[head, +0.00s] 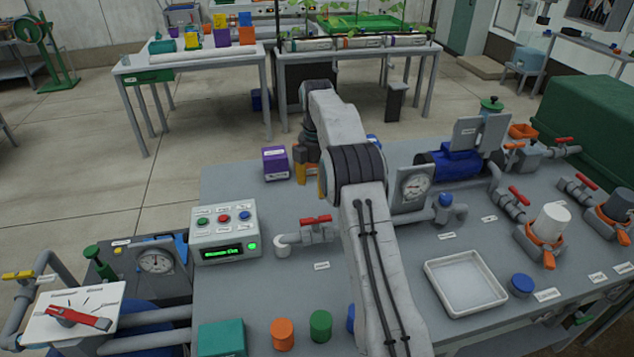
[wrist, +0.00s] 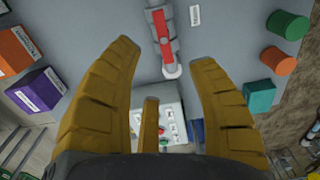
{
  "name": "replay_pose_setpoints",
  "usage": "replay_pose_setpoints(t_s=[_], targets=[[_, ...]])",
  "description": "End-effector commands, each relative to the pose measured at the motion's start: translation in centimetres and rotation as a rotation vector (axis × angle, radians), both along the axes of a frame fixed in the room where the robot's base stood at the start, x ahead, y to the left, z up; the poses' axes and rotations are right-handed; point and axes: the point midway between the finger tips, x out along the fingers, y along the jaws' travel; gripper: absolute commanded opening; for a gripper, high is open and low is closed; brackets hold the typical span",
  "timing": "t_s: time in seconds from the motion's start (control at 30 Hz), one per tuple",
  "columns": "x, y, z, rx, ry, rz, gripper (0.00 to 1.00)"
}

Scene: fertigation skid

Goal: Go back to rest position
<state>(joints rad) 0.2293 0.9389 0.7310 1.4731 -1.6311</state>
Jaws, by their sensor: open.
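My gripper (wrist: 160,58) shows in the wrist view with its yellow fingers spread wide and nothing between them. It hangs over the grey skid table (head: 240,300). Beyond the fingertips in that view is a red-handled valve (wrist: 160,32) on a grey pipe. The control box (wrist: 165,105) with coloured buttons shows partly behind the fingers. The red-handled valve (head: 316,228) and the control box (head: 225,232) stand left of my arm there.
A purple box (head: 275,163) stands near the far edge. Orange (head: 282,334) and green (head: 320,325) cylinders stand at the near left.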

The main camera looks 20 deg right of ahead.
Motion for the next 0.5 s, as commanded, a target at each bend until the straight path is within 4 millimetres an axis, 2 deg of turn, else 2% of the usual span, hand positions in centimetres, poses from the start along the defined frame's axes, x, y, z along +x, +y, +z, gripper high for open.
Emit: replay_pose_setpoints(t_s=[0.37,0.5], targets=[[-0.01,0.01,0.0,0.0,0.0,0.0,0.53],[-0.27,0.3,0.78,-0.001,-0.007,-0.02,0.53]])
